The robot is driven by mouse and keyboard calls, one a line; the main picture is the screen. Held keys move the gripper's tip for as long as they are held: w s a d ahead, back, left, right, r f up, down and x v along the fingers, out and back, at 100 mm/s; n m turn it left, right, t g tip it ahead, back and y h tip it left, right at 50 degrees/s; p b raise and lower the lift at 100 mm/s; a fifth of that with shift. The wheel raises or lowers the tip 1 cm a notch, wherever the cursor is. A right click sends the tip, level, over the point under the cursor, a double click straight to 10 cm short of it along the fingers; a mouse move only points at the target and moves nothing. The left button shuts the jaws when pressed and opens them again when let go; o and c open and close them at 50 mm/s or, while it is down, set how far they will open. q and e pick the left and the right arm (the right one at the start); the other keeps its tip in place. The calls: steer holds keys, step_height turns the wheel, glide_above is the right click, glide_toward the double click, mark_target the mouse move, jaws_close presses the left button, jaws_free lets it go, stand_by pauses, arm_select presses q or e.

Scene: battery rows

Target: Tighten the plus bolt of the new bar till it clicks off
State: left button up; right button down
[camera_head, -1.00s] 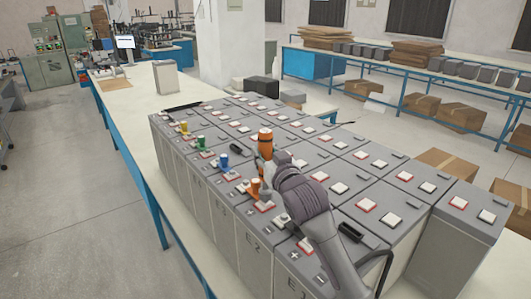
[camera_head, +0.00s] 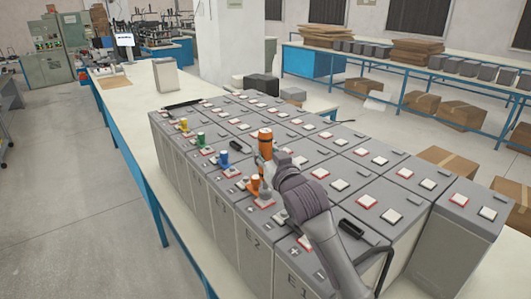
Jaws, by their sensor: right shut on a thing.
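My right gripper (camera_head: 264,161) is shut on an orange-handled tool (camera_head: 265,135), which stands roughly upright over the battery rows. The gripper's fingers and wrist hide the tool's lower part. A small orange piece (camera_head: 254,183) shows just below and left of the gripper, at a battery of the front-left row. The bar and its plus bolt are too small and too covered to make out, and I cannot tell whether the tool touches the bolt. My left gripper is not in view.
Blue (camera_head: 223,159), green (camera_head: 201,139) and yellow (camera_head: 184,125) pieces stand along the same row. Grey batteries with white, red-edged terminal covers fill the near table. A black item (camera_head: 351,229) lies right of my arm. The floor at left is clear.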

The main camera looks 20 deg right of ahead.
mark_target(268, 140)
steer(key=shift+f, duration=0.2)
stand_by(0.6)
steer(key=shift+f+p, duration=0.1)
steer(key=shift+p, duration=0.8)
stand_by(1.1)
steer(key=shift+f+p, duration=0.25)
steer(key=shift+p, duration=0.1)
stand_by(0.8)
steer(key=shift+s+f, duration=0.1)
steer(key=shift+f, duration=0.1)
stand_by(1.1)
steer(key=shift+r+p, duration=0.6)
steer(key=shift+r, duration=2.25)
